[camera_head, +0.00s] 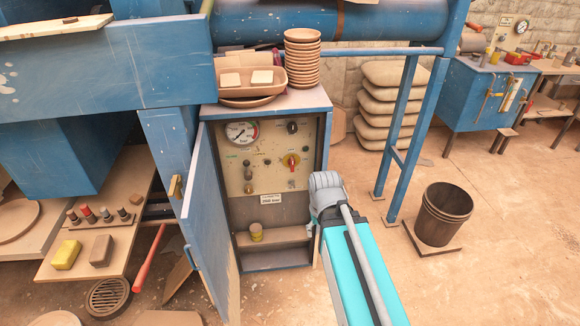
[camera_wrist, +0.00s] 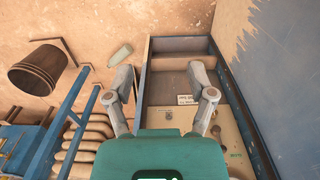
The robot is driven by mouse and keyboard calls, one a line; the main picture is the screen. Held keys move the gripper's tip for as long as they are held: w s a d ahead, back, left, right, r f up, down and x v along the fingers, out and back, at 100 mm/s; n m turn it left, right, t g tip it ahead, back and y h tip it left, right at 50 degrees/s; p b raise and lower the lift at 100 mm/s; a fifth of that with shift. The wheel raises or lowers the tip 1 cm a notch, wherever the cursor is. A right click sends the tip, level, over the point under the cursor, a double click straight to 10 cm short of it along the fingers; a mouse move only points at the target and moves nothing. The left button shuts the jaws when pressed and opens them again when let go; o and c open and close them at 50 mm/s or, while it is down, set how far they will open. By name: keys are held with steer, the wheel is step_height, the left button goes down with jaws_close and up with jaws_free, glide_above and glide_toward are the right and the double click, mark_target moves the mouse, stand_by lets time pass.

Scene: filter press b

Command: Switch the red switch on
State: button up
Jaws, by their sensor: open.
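The red switch (camera_head: 291,160) is a small red knob on a yellow backing. It sits on the right side of the beige control panel (camera_head: 243,180) inside the open blue cabinet. Its exact turn is too small to tell. My gripper (camera_wrist: 162,82) is open and empty, its two fingers spread apart in the wrist view. In the head view my gripper (camera_head: 325,187) is at the cabinet's right front edge, right of and below the switch, and apart from it. The wrist view shows the cabinet upside down; the switch cannot be made out there.
The blue cabinet door (camera_head: 206,215) stands open at the left. A brown bucket (camera_head: 443,213) and blue posts stand to the right.

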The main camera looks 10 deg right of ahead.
steer(key=shift+w+f, duration=0.3)
steer(key=shift+c, duration=1)
steer(key=w+f+b, duration=0.1)
steer(key=w+f+h+b, duration=0.1)
steer(key=shift+w+d+f+h+b, duration=0.1)
steer(key=shift+w+d+h+b, duration=0.2)
steer(key=shift+w+d+b, duration=0.1)
jaws_close()
steer(key=w+f+n+t+h+b, duration=0.1)
steer(key=w+f+t+h+b, duration=0.15)
steer(key=w+b, duration=0.45)
steer(key=w+f+n+t+h+b, duration=0.2)
steer(key=w+f+h+b, duration=0.2)
steer(key=w, duration=0.4)
steer(key=w+a+n+t+h+b, duration=0.2)
steer(key=w+a+b, duration=0.4)
steer(key=w, duration=0.3)
steer(key=w+a+n+t+h+b, duration=0.2)
steer(key=w+a+n+t+b, duration=0.2)
steer(key=w+a+t+b, duration=0.2)
steer(key=shift+w+a+f+h+b, duration=0.35)
steer(key=shift+w+b, duration=0.9)
steer(key=shift+w, duration=0.25)
